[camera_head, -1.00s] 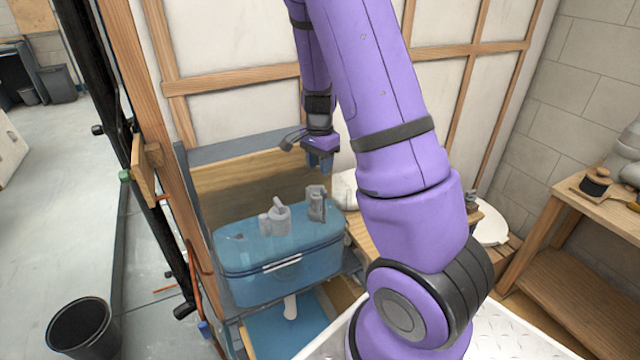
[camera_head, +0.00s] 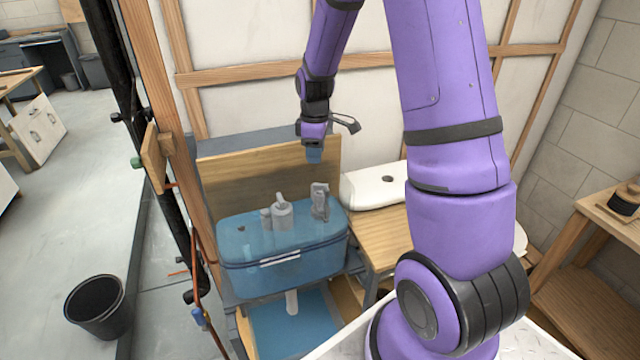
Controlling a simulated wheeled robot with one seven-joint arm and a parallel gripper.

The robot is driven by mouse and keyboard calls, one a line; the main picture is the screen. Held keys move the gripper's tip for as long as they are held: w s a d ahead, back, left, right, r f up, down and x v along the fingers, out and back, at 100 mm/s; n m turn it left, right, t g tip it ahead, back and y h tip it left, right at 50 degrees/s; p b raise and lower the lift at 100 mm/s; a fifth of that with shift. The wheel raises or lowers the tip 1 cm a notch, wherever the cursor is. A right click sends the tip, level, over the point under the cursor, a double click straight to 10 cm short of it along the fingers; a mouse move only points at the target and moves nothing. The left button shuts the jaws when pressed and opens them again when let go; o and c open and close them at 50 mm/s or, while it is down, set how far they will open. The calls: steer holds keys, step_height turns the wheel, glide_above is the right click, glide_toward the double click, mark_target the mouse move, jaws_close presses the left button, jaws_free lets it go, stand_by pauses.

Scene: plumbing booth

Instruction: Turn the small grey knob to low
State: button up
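A translucent blue tank (camera_head: 285,272) stands at the centre left. Several grey fittings show in its top part: a taller one (camera_head: 320,201) at the right, a round one with a raised piece (camera_head: 282,213) in the middle, and a smaller one (camera_head: 265,218) beside it. I cannot tell which of these, if any, is the small grey knob. My gripper (camera_head: 314,156) points down above and behind the tank's right side, apart from the fittings. Its bluish fingertips are too small to tell whether they are open or shut.
A wooden board (camera_head: 235,182) stands behind the tank. A white lid-like piece (camera_head: 376,187) lies on a wooden bench (camera_head: 385,240) to the right. A black bucket (camera_head: 95,305) stands on the floor at the left. Free floor lies left of the wooden post.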

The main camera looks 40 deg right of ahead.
mark_target(316, 184)
step_height(316, 184, down, 11)
steer(key=shift+r, duration=0.1)
stand_by(0.4)
steer(key=shift+c, duration=0.2)
steer(key=c, duration=0.6)
